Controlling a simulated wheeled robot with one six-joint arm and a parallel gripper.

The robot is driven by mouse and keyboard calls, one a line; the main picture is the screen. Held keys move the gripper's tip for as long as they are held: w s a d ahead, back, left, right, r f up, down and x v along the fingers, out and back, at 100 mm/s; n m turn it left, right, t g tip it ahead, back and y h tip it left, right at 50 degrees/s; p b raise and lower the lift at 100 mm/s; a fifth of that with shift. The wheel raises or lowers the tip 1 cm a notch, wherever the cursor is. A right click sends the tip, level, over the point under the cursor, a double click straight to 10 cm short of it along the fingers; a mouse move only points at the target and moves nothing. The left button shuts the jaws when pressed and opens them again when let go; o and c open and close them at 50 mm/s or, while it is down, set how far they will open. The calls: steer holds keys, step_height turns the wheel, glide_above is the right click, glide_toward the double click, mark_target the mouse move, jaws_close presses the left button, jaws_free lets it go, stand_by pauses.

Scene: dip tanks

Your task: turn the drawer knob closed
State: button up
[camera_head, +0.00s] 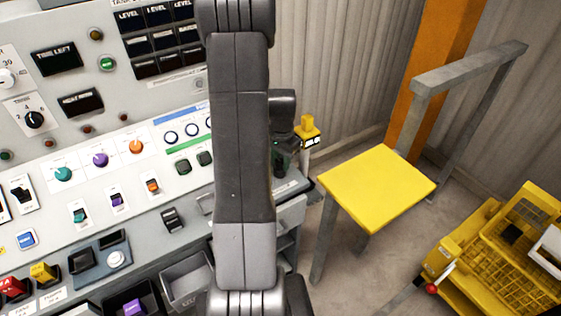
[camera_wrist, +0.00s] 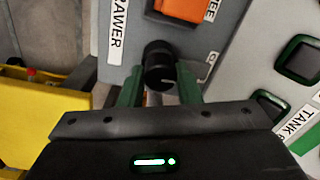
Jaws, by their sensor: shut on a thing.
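The black drawer knob (camera_wrist: 159,66) shows in the wrist view on a grey panel, beside a white label reading "RAWER" at its cut edge. My gripper (camera_wrist: 159,88) has its green fingers on either side of the knob and is shut on it. Part of a small white mark shows on the knob's lower side. In the head view my arm hides most of this spot; a bit of my gripper (camera_head: 282,158) shows at the right end of the console, and the knob cannot be made out there.
An orange part (camera_wrist: 186,8) sits just above the knob in the wrist view. Green-rimmed buttons (camera_wrist: 300,60) lie to the right. In the head view, a yellow-topped stand (camera_head: 376,187) and a yellow cart (camera_head: 500,250) stand right of the console (camera_head: 60,150), with bare floor between.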

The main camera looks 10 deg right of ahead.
mark_target(281, 161)
steer(key=shift+m, duration=0.5)
steer(key=o, duration=1)
step_height(281, 161, up, 14)
steer(key=shift+s+d+f, duration=0.1)
steer(key=shift+s, duration=0.05)
steer(key=shift+f, duration=0.1)
step_height(281, 161, down, 14)
steer(key=shift+r, duration=0.2)
stand_by(0.5)
